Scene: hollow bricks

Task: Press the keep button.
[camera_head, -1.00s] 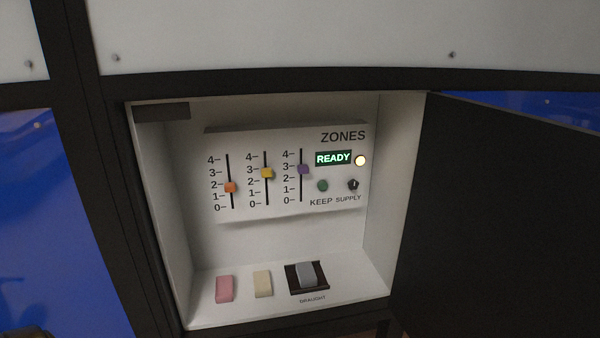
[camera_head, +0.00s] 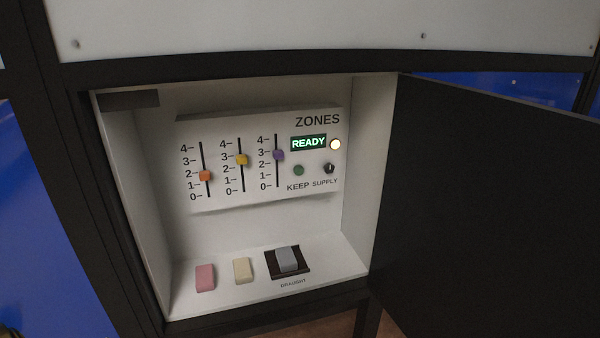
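The green round keep button (camera_head: 298,170) sits on the white ZONES panel (camera_head: 225,199) inside an open cabinet, above the label KEEP. A lit green READY display (camera_head: 309,142) is above it, with a pale glowing lamp (camera_head: 335,145) beside the display. The black supply knob (camera_head: 329,168) is to the button's right. The orange slider (camera_head: 205,175) stands near 2, the yellow slider (camera_head: 241,159) near 3 and the purple slider (camera_head: 278,155) near 3. Nothing covers the button. Neither gripper can be made out.
A pink block (camera_head: 205,278), a cream block (camera_head: 242,270) and a grey draught rocker (camera_head: 287,259) are on the cabinet floor. The dark door (camera_head: 490,200) stands open at the right. The dark frame (camera_head: 110,230) edges the opening. The space before the panel is clear.

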